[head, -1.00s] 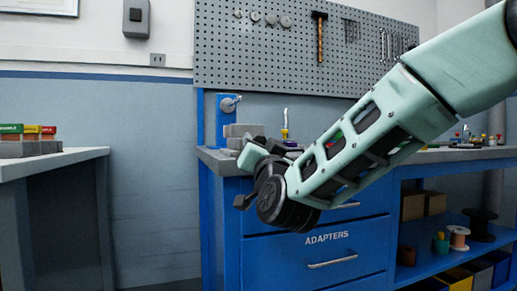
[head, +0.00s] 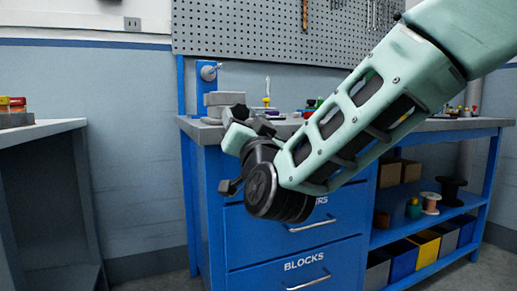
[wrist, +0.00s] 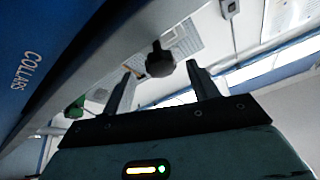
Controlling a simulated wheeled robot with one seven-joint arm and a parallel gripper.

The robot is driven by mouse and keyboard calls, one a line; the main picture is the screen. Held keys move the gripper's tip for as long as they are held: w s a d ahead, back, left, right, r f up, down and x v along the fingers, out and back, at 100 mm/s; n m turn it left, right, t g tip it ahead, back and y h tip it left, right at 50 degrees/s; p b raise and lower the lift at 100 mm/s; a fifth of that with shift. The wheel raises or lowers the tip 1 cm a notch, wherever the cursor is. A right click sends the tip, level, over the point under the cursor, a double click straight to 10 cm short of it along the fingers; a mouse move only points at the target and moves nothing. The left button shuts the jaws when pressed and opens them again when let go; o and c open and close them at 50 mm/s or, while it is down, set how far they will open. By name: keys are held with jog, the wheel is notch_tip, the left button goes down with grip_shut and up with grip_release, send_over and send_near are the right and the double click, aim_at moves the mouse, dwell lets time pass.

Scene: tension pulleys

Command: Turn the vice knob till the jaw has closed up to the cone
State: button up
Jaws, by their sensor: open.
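In the wrist view a dark knob (wrist: 159,62) with a short stub on top shows ahead, in the gap between the two fingertips of my gripper (wrist: 161,80). The fingers are apart, and I see no contact with the knob. In the head view my gripper (head: 236,142) is in front of the bench's front left corner, close to the benchtop edge. Grey blocks (head: 225,103), perhaps the vice, stand on the bench just behind it. Dark parts beside the gripper cannot be told apart clearly. I cannot make out the cone or the jaw gap for sure.
The blue drawer cabinet (head: 292,263) and its benchtop (head: 440,124) are close to my arm. A blue post (head: 200,92) with a metal fitting stands at the bench's left end. Open floor lies between it and another table (head: 40,130) at left.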

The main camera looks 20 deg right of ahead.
jog(key=b+v, duration=0.6)
jog(key=v, duration=0.6)
jog(key=shift+s, duration=0.2)
